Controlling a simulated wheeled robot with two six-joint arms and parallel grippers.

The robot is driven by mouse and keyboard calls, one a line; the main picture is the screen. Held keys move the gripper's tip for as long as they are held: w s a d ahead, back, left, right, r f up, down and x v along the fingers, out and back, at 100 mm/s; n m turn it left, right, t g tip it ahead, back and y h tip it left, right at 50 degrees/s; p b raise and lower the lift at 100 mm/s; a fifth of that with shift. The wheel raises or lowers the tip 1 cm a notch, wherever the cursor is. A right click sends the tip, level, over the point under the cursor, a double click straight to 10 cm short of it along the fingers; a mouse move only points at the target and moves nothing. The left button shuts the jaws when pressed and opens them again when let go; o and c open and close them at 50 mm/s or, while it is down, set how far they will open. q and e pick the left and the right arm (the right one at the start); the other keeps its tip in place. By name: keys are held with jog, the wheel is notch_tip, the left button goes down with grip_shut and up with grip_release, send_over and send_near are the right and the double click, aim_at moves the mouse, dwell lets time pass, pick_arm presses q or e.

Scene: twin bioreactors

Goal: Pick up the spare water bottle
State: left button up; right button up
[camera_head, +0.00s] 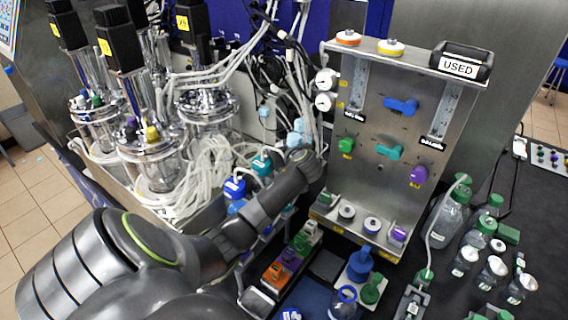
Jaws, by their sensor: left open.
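I cannot tell for certain which bottle is the spare water bottle. At the right, a large clear bottle with a green cap (449,215) stands on the dark bench, with smaller clear bottles near it. A clear bottle with a blue ring cap (343,302) stands at the bottom middle. My left arm reaches in from the lower left. My left gripper (305,163) is at its far end, left of the metal panel and apart from these bottles. It is open, and its fingers are hard to make out. My right gripper is not in view.
Bioreactor vessels (155,160) with black motors and white tubing fill the left. A metal valve panel (400,115) with coloured knobs stands at centre right, with a black box marked USED (461,65) on top. Coloured connectors (283,265) lie below the arm.

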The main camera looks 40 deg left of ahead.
pick_arm(q)
jog(key=shift+d+r, duration=0.1)
jog(key=shift+c, duration=0.9)
grip_shut()
jog(key=shift+r, duration=0.1)
